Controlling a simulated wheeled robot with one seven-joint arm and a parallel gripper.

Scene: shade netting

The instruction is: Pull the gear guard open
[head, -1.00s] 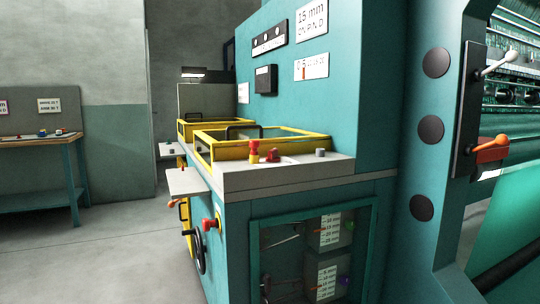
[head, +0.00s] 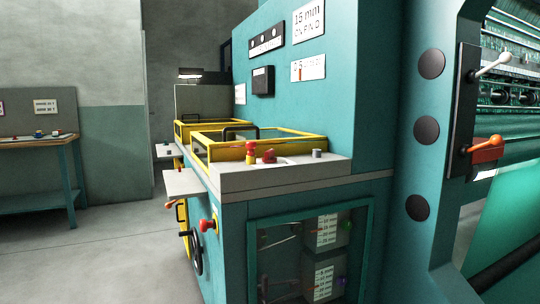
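A teal machine (head: 300,110) fills the middle of the head view. On its ledge stand two yellow-framed guards with clear panels: a nearer one (head: 245,153) with a black handle (head: 241,131), and a farther one (head: 180,133). Lower on the machine is a teal-framed clear panel (head: 365,245) with scale labels behind it. I cannot tell which of these is the gear guard. All look shut, though the far guard is partly hidden. My gripper is not in view.
Grey shelves (head: 190,182), a red knob (head: 207,225) and a black handwheel (head: 195,255) stick out from the machine's left side. A lever plate (head: 464,110) is at right. A workbench (head: 40,150) stands far left. Grey floor (head: 110,250) between is clear.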

